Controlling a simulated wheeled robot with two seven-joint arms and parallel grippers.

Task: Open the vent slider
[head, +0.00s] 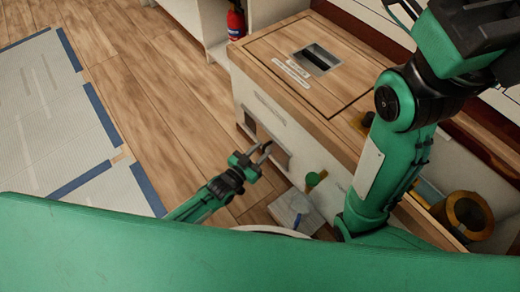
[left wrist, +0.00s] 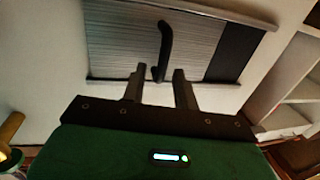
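The vent slider is on the side of the wooden-topped cabinet. In the left wrist view it is a grey slatted panel (left wrist: 115,45) between two rails, with a curved black handle (left wrist: 165,45) and a dark strip (left wrist: 237,54) at its right. In the head view the vent frame (head: 283,158) is partly hidden behind my left gripper (head: 261,152). My left gripper is open and empty in front of the vent. In the left wrist view its two fingers (left wrist: 158,85) point at the handle, whose lower end shows between their tips. Contact cannot be told. My right gripper is out of view.
The cabinet top (head: 265,48) has a recessed metal box (head: 317,60). A red extinguisher (head: 236,20) stands behind. A brass-coloured ring (head: 466,214) is at the right, near my right arm. Open wooden floor (head: 150,75) lies left of the cabinet.

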